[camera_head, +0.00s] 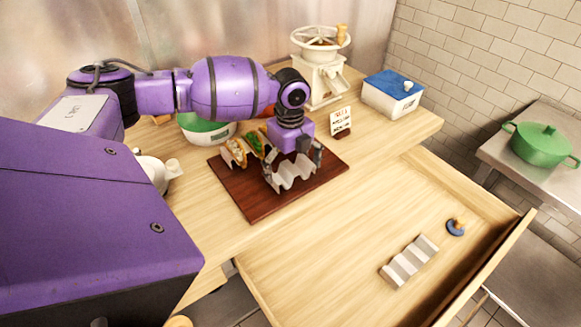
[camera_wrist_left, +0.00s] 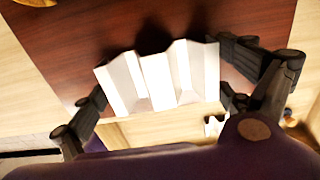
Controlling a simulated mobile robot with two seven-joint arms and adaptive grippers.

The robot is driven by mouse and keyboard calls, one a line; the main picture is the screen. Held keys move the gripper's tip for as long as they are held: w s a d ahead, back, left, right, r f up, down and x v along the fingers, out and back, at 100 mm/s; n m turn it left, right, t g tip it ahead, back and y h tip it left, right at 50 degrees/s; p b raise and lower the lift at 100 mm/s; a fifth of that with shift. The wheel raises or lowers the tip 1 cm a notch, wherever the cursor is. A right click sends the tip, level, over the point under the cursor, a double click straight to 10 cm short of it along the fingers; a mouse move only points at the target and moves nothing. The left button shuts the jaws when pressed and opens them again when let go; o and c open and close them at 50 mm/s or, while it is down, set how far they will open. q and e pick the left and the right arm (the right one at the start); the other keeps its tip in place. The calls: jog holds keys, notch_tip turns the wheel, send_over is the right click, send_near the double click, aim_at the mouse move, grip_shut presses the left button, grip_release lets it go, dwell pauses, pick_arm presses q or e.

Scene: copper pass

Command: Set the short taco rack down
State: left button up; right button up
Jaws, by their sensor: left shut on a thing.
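The short taco rack (camera_head: 292,176) is a pale, zigzag-folded piece between the fingers of my left gripper (camera_head: 293,167). My gripper is shut on it from above, over the right part of the dark wooden board (camera_head: 250,207). In the left wrist view the rack's white folds (camera_wrist_left: 160,80) lie between the black fingers, with the board (camera_wrist_left: 75,40) behind them. I cannot tell whether the rack touches the board or hangs just above it. My right gripper is not in view.
Filled tacos (camera_head: 236,152) stand on the board just left of the held rack. Another zigzag rack (camera_head: 410,262) and a blue ring-like item (camera_head: 455,228) lie in the open drawer (camera_head: 330,250) in front. A small sign (camera_head: 341,124), a grinder (camera_head: 320,80) and a blue-lidded box (camera_head: 393,95) stand behind.

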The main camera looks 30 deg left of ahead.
aim_at(291, 167)
pick_arm(q)
jog(key=shift+f, duration=0.15)
jog(key=o, duration=0.8)
jog(key=shift+o, duration=0.2)
notch_tip(291, 167, up, 12)
jog(key=shift+r, duration=0.2)
